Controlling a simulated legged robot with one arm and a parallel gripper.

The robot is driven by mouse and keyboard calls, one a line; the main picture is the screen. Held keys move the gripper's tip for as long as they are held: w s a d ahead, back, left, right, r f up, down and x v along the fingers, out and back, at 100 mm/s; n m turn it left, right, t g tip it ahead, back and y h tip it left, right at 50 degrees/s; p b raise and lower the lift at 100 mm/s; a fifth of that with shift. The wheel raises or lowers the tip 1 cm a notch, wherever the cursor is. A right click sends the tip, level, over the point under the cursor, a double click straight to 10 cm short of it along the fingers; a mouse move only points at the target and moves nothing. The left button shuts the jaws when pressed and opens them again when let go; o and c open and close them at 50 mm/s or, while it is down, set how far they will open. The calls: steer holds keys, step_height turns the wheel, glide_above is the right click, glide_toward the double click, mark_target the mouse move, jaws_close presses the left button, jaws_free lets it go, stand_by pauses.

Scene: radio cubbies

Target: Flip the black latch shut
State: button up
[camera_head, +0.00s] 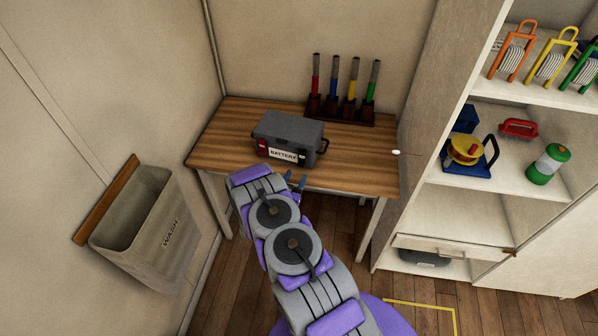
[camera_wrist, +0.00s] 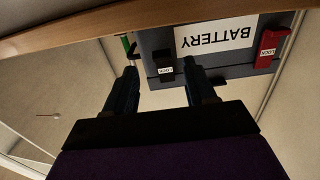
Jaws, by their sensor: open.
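The grey battery box (camera_head: 290,130) stands on the wooden table, with its white BATTERY label facing me. In the wrist view the box (camera_wrist: 232,72) appears upside down. Its black latch (camera_wrist: 164,62), with a small LOCK tag, shows on the box front. The red latch (camera_wrist: 268,48) is on the other side of the label. My gripper (camera_wrist: 162,72) is open and empty, its two dark fingers pointing at the box front. The black latch shows between the fingertips, and I see no contact. In the head view my gripper (camera_head: 295,180) is at the table's front edge. The latch's exact angle is unclear.
The wooden table (camera_head: 222,142) has free room left of the box. A rack (camera_head: 340,112) with several coloured tubes stands behind it. White shelves (camera_head: 455,216) hold items at right. A WASH bin (camera_head: 150,225) hangs on the left wall.

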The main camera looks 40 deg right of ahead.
mark_target(300, 166)
steer(key=x, duration=0.3)
steer(key=shift+w+d+b, duration=0.25)
steer(key=shift+w+b, duration=0.05)
steer(key=shift+w, duration=0.1)
steer(key=shift+w+d, duration=0.1)
steer(key=shift+d, duration=0.15)
jaws_close()
steer(key=shift+d+f, duration=0.1)
steer(key=shift+d+f+h, duration=0.1)
steer(key=shift+f+h, duration=0.1)
steer(key=shift+h, duration=0.1)
steer(key=shift+w+d+f+t+h, duration=0.25)
steer(key=shift+w+d+t+h, duration=0.15)
steer(key=shift+t+h, duration=0.35)
